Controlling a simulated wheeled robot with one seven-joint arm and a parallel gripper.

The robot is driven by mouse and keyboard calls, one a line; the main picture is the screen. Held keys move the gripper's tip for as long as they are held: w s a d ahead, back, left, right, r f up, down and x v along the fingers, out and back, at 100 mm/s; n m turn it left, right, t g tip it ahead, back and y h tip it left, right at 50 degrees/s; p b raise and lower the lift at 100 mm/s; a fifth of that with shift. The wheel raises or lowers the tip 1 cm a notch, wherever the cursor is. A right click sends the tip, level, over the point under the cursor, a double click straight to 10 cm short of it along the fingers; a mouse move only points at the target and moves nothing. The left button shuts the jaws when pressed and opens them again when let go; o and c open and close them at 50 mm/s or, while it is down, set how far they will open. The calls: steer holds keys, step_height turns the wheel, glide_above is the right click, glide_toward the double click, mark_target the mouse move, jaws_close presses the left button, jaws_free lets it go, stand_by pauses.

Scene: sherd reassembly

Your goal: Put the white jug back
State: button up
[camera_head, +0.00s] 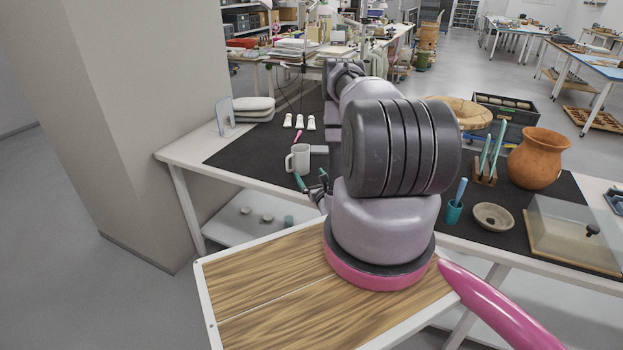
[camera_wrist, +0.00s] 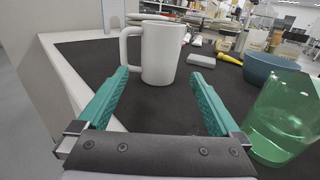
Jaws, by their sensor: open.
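A white mug-shaped jug (camera_head: 299,158) stands upright on the dark mat near the table's left front edge. In the wrist view the white jug (camera_wrist: 162,53) stands just beyond the fingertips, with its handle to the left. My gripper (camera_wrist: 162,78) is open and empty, its green fingers spread on either side of the space in front of the jug. In the head view my gripper (camera_head: 312,186) shows only in part, because my arm hides the rest of it.
A green glass (camera_wrist: 283,115) stands to the right of my fingers, with a teal bowl (camera_wrist: 270,69) behind it. A grey block (camera_wrist: 201,60) lies right of the jug. An orange clay pot (camera_head: 539,158) and a stone bowl (camera_head: 493,217) stand at the right.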

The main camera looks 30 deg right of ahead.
mark_target(298, 157)
steer(key=shift+s+a, duration=0.1)
steer(key=shift+s, duration=0.45)
steer(key=w+a+r+n+t+y, duration=0.1)
steer(key=w+a+r+n+y, duration=0.3)
steer(key=r, duration=0.5)
steer(key=w+a+r+n+y, duration=0.3)
steer(key=a+r+y, duration=0.35)
steer(key=r, duration=0.25)
steer(key=s+a+r+n+g+y, duration=0.3)
steer(key=a+r+n+g+y, duration=0.25)
steer(key=r, duration=0.35)
steer(key=s+a+r+n+g+y, duration=0.3)
steer(key=a+r+n+g+y, duration=0.3)
steer(key=r, duration=0.4)
steer(key=s+a+r+n+g+h, duration=0.35)
steer(key=s+n+h, duration=0.2)
steer(key=s, duration=0.35)
steer(key=s+a+r+n+g+h, duration=0.2)
steer(key=s+r+n+g+h, duration=0.3)
steer(key=s, duration=0.4)
steer(key=s+d+r+n+t+h, duration=0.4)
steer(key=s+d+r+t+h, duration=0.3)
steer(key=d, duration=0.3)
steer(key=shift+s+d+r+t, duration=0.3)
steer(key=shift+r+t, duration=0.1)
steer(key=shift+t, duration=0.3)
